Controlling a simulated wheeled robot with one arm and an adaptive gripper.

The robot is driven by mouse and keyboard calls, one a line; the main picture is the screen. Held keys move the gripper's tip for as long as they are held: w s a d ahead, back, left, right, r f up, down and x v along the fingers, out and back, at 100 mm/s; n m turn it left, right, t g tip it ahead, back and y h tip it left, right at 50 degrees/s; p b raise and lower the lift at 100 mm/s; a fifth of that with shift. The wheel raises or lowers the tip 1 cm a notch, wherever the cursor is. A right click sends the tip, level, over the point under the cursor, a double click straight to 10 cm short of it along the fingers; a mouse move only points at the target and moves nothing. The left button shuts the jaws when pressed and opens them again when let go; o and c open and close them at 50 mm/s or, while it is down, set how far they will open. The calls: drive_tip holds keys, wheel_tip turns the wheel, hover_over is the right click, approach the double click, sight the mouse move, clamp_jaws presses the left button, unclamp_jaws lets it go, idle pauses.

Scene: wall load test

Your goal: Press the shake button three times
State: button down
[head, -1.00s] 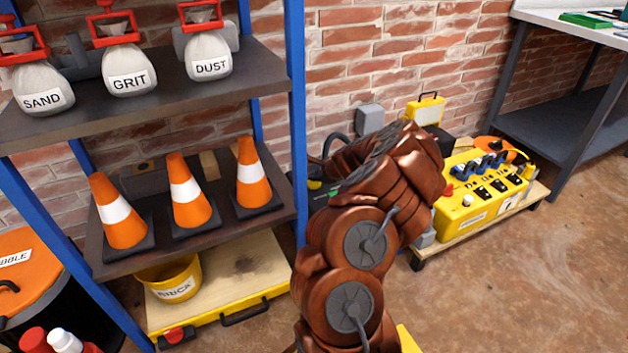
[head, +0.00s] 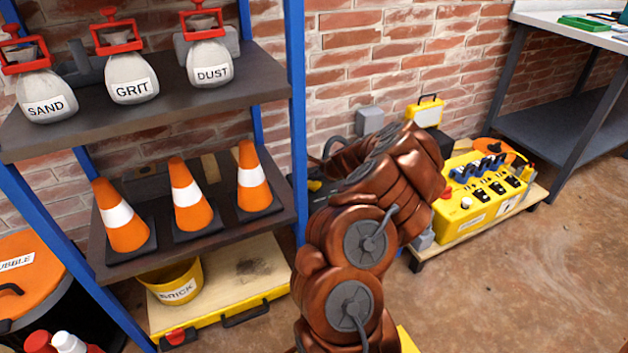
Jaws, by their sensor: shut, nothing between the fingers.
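A yellow control box (head: 478,200) stands on a low wooden board at the right. It has a red knob (head: 446,193) and a white knob (head: 466,203) at its left end, and several blue-and-black switches on top. A low yellow platform (head: 236,314) with a wooden top lies under the shelf, with a red button (head: 176,337) at its front left. No label reading "shake" is legible, so I cannot tell which is the shake button. My copper-brown arm fills the middle, and my gripper is not visible, probably hidden behind the arm.
A blue-posted shelf (head: 150,100) at the left carries several labelled bags and orange cones (head: 187,200). A yellow bucket (head: 176,284) sits on the platform. An orange-lidded bin (head: 25,265) is at far left. A workbench (head: 550,95) stands at right. Floor is clear at lower right.

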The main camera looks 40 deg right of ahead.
sight(315, 183)
drive_tip(key=shift+r+p, duration=0.3)
drive_tip(key=shift+r, duration=0.2)
wheel_tip(315, 183, up, 5)
drive_tip(key=p, duration=0.5)
idle(0.9)
